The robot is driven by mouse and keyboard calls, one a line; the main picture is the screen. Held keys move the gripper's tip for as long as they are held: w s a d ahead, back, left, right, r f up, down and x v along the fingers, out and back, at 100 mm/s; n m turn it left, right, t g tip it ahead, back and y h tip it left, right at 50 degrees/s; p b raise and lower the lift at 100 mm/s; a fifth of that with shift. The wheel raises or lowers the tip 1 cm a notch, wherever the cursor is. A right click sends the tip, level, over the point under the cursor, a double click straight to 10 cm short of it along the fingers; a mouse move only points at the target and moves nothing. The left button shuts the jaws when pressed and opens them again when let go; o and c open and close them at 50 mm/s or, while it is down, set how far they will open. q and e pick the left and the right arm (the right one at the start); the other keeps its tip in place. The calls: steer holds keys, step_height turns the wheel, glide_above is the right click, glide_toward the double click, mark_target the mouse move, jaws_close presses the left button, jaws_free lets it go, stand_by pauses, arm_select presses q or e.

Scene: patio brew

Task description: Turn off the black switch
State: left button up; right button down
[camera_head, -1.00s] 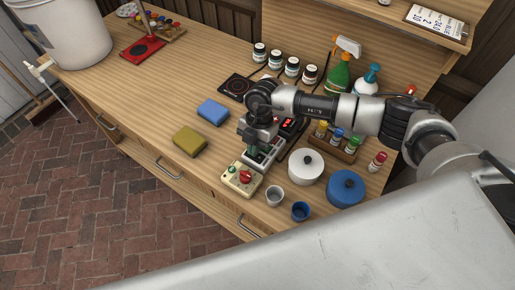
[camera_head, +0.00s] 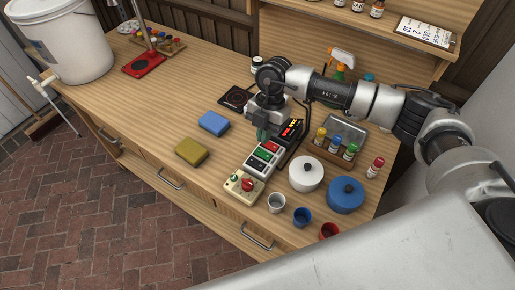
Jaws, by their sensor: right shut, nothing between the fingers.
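A light grey switch box (camera_head: 250,168) lies on the wooden bench, with red, green and black switches in a row. The black switch (camera_head: 257,163) is toward the near end; its on or off position is too small to tell. My right gripper (camera_head: 262,134) points down just behind the far, red-switch end of the box. Its fingers are shut and empty. Whether the fingertips touch anything cannot be told. My left gripper is not in view.
A beige box with a red knob (camera_head: 246,185) sits just in front. A black device with red digits (camera_head: 291,129) stands behind. A white pot (camera_head: 306,173), blue pot (camera_head: 345,195) and small cups are to the right. Blue (camera_head: 213,123) and yellow (camera_head: 191,151) sponges lie left.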

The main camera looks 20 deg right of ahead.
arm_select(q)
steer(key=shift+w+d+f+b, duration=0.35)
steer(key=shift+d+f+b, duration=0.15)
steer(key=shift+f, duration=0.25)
arm_select(e)
steer(key=v, duration=0.3)
steer(key=s+v, duration=0.1)
steer(key=shift+w+d+r, duration=0.1)
steer(key=shift+d+r, duration=0.2)
steer(key=shift+d, duration=0.05)
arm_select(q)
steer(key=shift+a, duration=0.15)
arm_select(e)
steer(key=shift+a, duration=0.15)
